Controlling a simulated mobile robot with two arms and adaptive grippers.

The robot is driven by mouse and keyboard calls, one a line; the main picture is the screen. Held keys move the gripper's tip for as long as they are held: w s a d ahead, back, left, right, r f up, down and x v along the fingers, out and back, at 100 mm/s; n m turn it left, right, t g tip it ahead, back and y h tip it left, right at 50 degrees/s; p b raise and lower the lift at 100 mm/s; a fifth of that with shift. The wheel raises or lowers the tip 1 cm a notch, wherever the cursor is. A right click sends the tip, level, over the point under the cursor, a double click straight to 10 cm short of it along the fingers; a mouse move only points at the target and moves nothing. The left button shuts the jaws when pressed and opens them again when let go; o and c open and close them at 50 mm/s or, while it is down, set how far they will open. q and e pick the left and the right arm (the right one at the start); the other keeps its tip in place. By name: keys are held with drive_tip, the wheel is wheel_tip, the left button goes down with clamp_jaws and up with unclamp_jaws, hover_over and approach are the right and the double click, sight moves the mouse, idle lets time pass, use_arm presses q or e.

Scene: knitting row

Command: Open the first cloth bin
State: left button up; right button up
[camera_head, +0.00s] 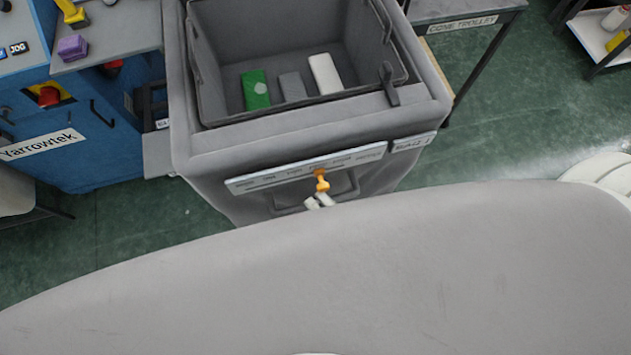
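A large grey cloth bin (290,139) stands in the upper middle, with a label at its front right that I cannot read for certain. A light strip with small markings (268,179) runs across its front. An orange knob (321,181) sits on the strip, above a dark recessed frame. Two small pale pieces just below the knob look like the fingertips of my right gripper (319,201). They are close to the knob; I cannot tell whether they touch or grip it. The rest of that gripper is hidden behind my grey body. My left gripper is not seen.
A blue machine (92,140) stands left, a cone trolley (462,28) right.

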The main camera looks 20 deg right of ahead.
drive_tip(key=v, duration=1)
